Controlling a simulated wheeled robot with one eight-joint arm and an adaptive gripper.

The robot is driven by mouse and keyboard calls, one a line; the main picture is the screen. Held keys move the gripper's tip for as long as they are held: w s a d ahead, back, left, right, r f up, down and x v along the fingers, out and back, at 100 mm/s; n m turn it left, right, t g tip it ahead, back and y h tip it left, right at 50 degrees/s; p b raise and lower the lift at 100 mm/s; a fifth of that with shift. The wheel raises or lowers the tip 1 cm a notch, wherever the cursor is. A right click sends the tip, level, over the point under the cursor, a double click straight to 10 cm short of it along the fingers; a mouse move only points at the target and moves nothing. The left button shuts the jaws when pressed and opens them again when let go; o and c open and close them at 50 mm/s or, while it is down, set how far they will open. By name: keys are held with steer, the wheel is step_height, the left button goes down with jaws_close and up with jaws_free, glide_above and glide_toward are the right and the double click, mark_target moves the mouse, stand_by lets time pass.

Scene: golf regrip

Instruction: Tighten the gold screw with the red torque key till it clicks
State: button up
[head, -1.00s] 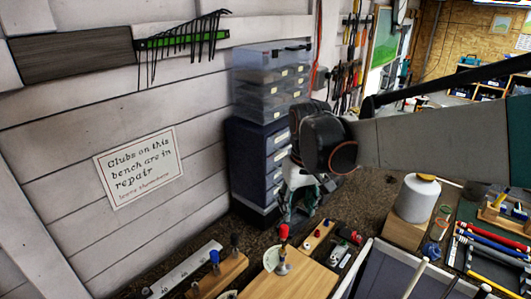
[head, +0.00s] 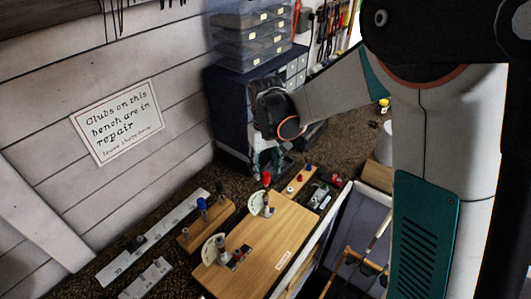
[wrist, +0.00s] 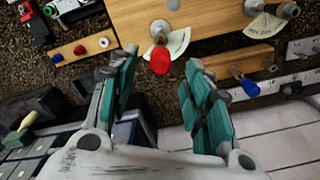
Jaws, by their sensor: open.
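The red torque key (head: 266,178) stands upright at a post on the wooden board (head: 247,255), beside a white dial sector (head: 254,203). In the wrist view its red cap (wrist: 160,62) shows between the fingertips, with the metal post (wrist: 160,29) beyond it. My gripper (head: 266,160) is open, just behind and above the key in the head view. In the wrist view its teal fingers (wrist: 160,68) are spread to either side of the red cap, and no contact shows. I cannot make out the gold screw.
A small strip (head: 293,187) carries coloured caps. A second dial (head: 209,249) stands on the board. Dark drawers (head: 226,108) rise behind my gripper. A grey tray edge lies right.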

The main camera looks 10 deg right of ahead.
mark_target(266, 172)
steer(key=shift+f, duration=2.4)
jaws_close()
steer(key=m+b, duration=0.1)
steer(key=m, duration=0.2)
steer(key=shift+f+b, duration=0.1)
steer(key=shift+b, duration=0.2)
steer(key=shift+m+b, duration=0.3)
steer(key=shift+m, duration=1.1)
